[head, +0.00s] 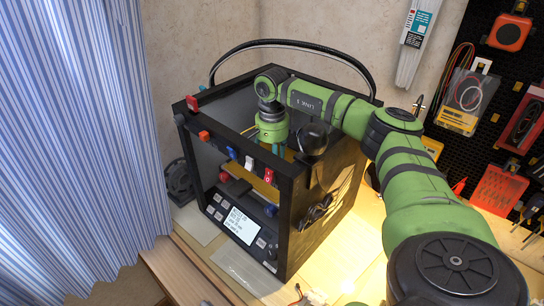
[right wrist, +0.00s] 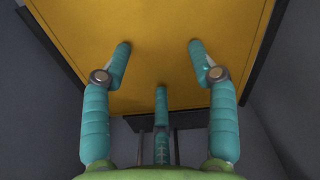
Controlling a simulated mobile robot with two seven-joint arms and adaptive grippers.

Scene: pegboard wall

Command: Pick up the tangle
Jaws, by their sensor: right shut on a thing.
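My right gripper (head: 273,146) reaches down through the open top of a black box-shaped machine, over its yellow plate (head: 258,187). In the right wrist view its three teal fingers (right wrist: 158,62) stand apart at the yellow plate (right wrist: 160,25), and their tips look close to it or touching. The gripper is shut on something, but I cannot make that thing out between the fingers. No tangle is clearly visible on the plate in either view; the arm and frame hide part of it. My left gripper is not in view.
The machine's black frame (head: 285,205) surrounds the gripper closely. A black cable bundle (head: 319,208) hangs on its right side. A curved black tube (head: 290,43) arches behind. A pegboard (head: 490,95) with tools stands right; a blue striped curtain (head: 75,120) hangs left.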

